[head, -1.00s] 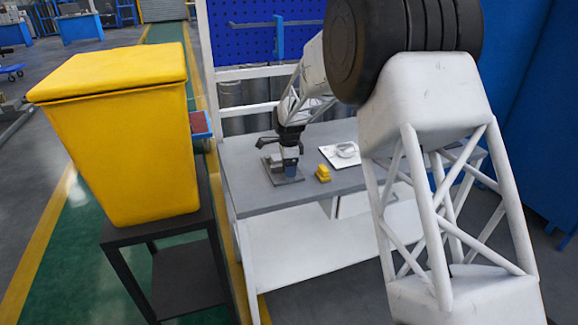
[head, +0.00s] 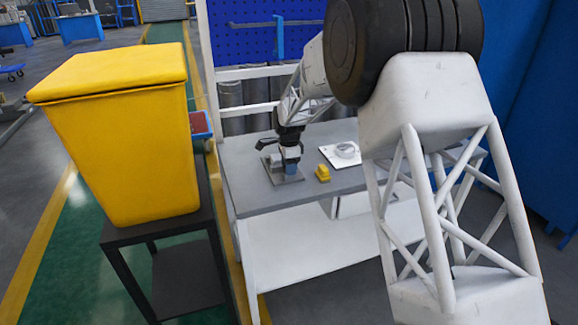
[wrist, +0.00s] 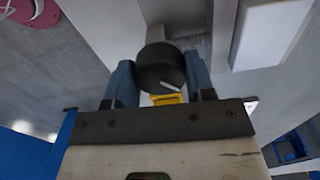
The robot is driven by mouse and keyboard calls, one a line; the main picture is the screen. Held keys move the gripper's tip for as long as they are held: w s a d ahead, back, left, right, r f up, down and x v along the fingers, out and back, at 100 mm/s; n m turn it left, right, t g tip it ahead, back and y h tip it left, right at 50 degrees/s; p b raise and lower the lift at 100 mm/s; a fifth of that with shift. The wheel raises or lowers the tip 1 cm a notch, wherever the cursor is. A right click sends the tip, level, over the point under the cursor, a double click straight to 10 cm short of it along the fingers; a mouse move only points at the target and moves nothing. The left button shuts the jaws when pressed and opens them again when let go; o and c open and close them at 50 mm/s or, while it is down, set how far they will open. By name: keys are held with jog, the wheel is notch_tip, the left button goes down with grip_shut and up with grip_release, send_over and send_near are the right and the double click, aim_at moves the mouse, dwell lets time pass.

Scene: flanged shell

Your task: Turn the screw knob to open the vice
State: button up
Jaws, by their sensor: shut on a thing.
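The vice (head: 284,178) sits on its flat grey plate on the grey workbench, mostly hidden beneath my gripper in the head view. In the wrist view, the dark round screw knob (wrist: 156,60) has a short white mark on its face. My gripper (head: 290,162) points down over the vice. The blue-grey fingers of my gripper (wrist: 158,80) are on either side of the knob, closed on it. The vice's jaws are too small and covered to tell how far apart they are.
A small yellow block (head: 323,173) lies on the workbench (head: 250,203) right of the vice. Further right is a white plate with a round part (head: 346,150). A large yellow bin (head: 120,140) stands on a dark stand to the left. The bench front is clear.

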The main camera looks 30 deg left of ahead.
jog(key=n, duration=0.5)
jog(key=shift+n, duration=0.4)
jog(key=n, duration=1.1)
jog(key=shift+n, duration=0.3)
jog(key=n, duration=0.6)
jog(key=o, duration=0.9)
